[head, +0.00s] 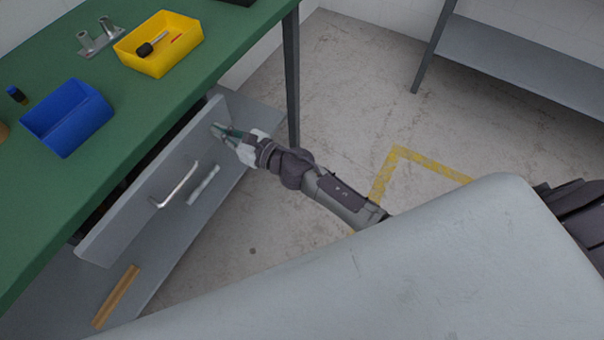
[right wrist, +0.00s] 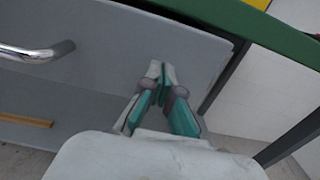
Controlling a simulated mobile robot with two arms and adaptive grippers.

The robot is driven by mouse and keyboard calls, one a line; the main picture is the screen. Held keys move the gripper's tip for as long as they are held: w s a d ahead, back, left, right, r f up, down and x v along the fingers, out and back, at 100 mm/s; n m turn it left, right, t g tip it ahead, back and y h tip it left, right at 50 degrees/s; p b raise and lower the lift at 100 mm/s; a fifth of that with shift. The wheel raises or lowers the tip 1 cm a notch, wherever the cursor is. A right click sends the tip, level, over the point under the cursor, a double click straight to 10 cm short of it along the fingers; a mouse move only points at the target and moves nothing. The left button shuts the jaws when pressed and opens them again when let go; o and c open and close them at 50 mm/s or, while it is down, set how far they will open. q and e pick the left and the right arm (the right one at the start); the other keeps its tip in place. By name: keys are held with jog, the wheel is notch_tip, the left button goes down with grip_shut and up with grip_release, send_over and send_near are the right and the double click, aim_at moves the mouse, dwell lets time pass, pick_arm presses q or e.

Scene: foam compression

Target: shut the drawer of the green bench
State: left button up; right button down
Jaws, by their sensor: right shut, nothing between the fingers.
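The green bench (head: 120,110) fills the left of the head view. Its grey drawer (head: 140,218) stands partly open, with a dark gap between its front and the bench. The drawer front has a metal handle (head: 177,187); the handle also shows at the left of the right wrist view (right wrist: 36,52). My right gripper (head: 216,128) is shut and empty, its tips at the upper right part of the drawer front. In the right wrist view the fingertips (right wrist: 161,72) are together against or very near the drawer front; I cannot tell if they touch. My left gripper is not in view.
A blue bin (head: 66,118), a yellow bin (head: 160,45) with tools and a metal fixture (head: 100,36) stand on the bench top. A wooden strip (head: 116,297) lies on the lower shelf. A bench leg (head: 291,80) stands right of the drawer. Floor to the right is clear.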

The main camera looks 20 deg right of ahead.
aim_at(206, 122)
jog(key=b+x, duration=0.1)
jog(key=x, duration=0.3)
jog(key=shift+w+a+f, duration=0.1)
jog(key=shift+w+a, duration=0.05)
jog(key=shift+a, duration=0.05)
jog(key=shift+r, duration=0.25)
jog(key=shift+w+r, duration=0.1)
jog(key=shift+r, duration=0.05)
jog(key=shift+d, duration=0.1)
